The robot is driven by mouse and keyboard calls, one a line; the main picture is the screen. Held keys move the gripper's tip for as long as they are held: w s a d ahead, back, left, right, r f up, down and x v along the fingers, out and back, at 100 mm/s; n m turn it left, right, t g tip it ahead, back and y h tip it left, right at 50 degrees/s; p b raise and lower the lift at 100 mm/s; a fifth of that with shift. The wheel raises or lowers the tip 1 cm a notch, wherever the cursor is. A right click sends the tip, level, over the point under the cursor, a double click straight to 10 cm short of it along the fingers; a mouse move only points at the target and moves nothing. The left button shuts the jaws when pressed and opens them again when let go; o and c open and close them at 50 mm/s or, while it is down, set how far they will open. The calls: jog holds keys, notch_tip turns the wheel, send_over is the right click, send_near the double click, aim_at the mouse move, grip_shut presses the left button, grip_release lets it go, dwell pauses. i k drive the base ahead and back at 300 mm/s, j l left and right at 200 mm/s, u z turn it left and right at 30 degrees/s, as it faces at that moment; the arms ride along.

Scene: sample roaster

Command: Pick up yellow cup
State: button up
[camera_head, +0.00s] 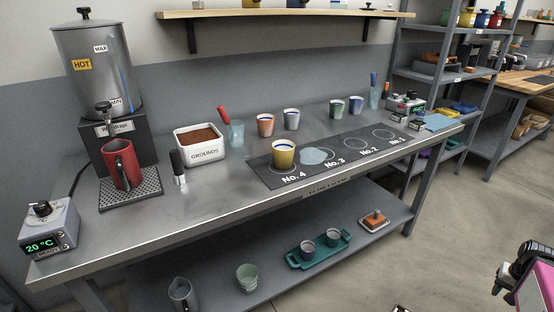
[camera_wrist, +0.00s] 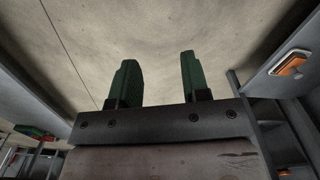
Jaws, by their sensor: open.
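The yellow cup (camera_head: 283,155) stands upright on the dark numbered mat (camera_head: 275,176) at the No. 4 place, on the metal bench. It has a blue band inside its rim. A pale blue patch (camera_head: 316,156) lies on the mat just right of it, at No. 3. In the wrist view my gripper (camera_wrist: 154,80) is open, with two green fingers apart and nothing between them. It points at bare floor, away from the cup. At the lower right of the head view a dark and pink part of my arm shows, well apart from the bench.
Orange (camera_head: 265,125), white (camera_head: 291,120) and green (camera_head: 336,107) cups stand behind the mat. A grounds bin (camera_head: 200,142), a red mug (camera_head: 122,164) and a hot water urn (camera_head: 97,70) are at left. The bench front between mat and bin is clear. A shelf (camera_head: 285,13) hangs above.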

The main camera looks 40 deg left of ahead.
aim_at(283, 151)
jog(key=i+l+u, duration=0.15)
jog(key=u, duration=0.35)
jog(key=i+l+u, duration=0.1)
jog(key=l+u, duration=0.15)
jog(key=u, duration=0.2)
jog(key=i+l+u, duration=0.1)
jog(key=l+u, duration=0.15)
jog(key=u, duration=0.25)
